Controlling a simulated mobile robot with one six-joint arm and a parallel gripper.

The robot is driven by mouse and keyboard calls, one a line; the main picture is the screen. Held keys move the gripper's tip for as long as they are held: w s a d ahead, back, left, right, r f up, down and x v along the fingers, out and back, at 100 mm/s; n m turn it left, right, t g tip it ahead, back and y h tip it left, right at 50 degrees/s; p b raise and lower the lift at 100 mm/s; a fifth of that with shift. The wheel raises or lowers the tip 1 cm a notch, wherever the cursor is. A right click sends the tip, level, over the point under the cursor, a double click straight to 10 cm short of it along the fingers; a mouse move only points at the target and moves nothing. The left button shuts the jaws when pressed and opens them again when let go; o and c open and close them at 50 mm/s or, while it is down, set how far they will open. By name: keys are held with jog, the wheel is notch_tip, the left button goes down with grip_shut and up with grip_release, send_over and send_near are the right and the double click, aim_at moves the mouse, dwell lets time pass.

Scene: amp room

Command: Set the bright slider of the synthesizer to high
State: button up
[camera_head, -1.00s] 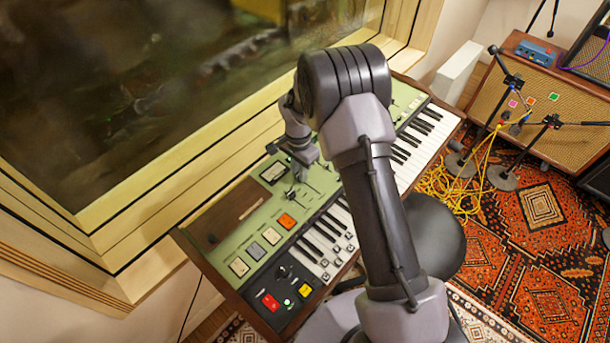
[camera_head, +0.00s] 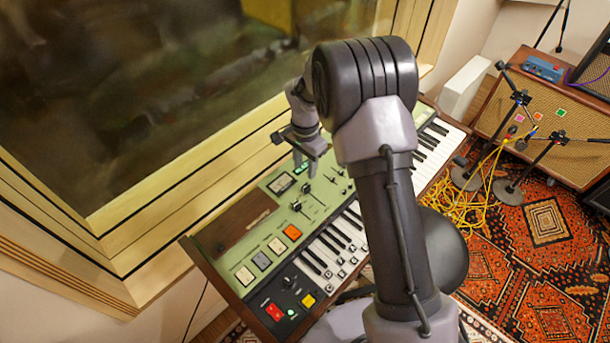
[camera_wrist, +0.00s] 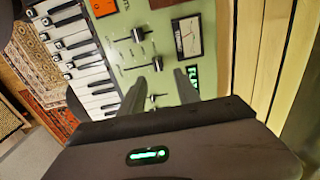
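The synthesizer (camera_head: 262,225) has a green panel with several sliders. In the head view, one dark slider knob (camera_head: 305,188) and another slider knob (camera_head: 296,206) show left of my gripper's lower end. Labels are too small to read, so I cannot tell which is the bright slider.
A meter (camera_wrist: 187,36) and a green lit display (camera_wrist: 193,75) lie beside the sliders. The piano keys (camera_head: 335,240) run along the front. A wooden window frame (camera_head: 190,175) rises close behind. Colored buttons (camera_head: 276,245) sit at the left.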

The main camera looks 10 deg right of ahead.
notch_tip(320, 180, up, 9)
jog(key=p, duration=0.2)
jog(key=s+r+n+t+y+b, duration=0.1)
jog(key=s+r+n+t+b, duration=0.2)
jog(key=s+r, duration=1)
jog(key=s+r+n+t+y+b, duration=0.1)
jog(key=s+r+n+t, duration=0.1)
jog(key=s, duration=1.5)
jog(key=shift+a+r+n+t+b, duration=0.2)
jog(key=shift+n+t+b, duration=0.2)
jog(key=shift+n, duration=0.3)
dwell(0.6)
